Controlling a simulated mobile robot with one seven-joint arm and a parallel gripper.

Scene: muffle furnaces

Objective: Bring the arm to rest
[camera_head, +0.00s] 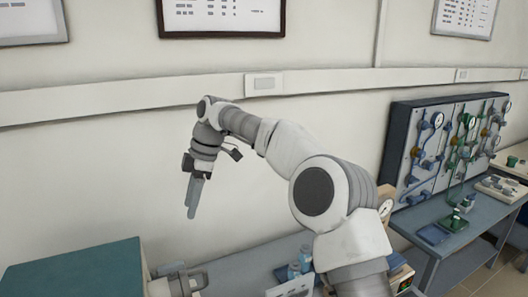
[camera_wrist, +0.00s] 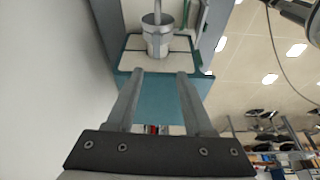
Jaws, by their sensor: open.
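My arm reaches up and left across the head view, its links bent at the elbow. My gripper (camera_head: 193,205) hangs from its end with the fingers pointing down, in front of the pale wall and above the bench. In the wrist view my gripper (camera_wrist: 160,74) shows two grey fingers spread apart with nothing between them. Beyond the fingertips is a teal-edged unit (camera_wrist: 153,91) with pale panels and a metal cylinder (camera_wrist: 157,40) on it. The fingers look apart from it.
A teal-topped box (camera_head: 75,272) stands at lower left. Blue bottles (camera_head: 294,270) stand on the bench by my arm. A board of gauges and pipes (camera_head: 410,150) stands at right on a blue table (camera_head: 445,240). The wall around my gripper is clear.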

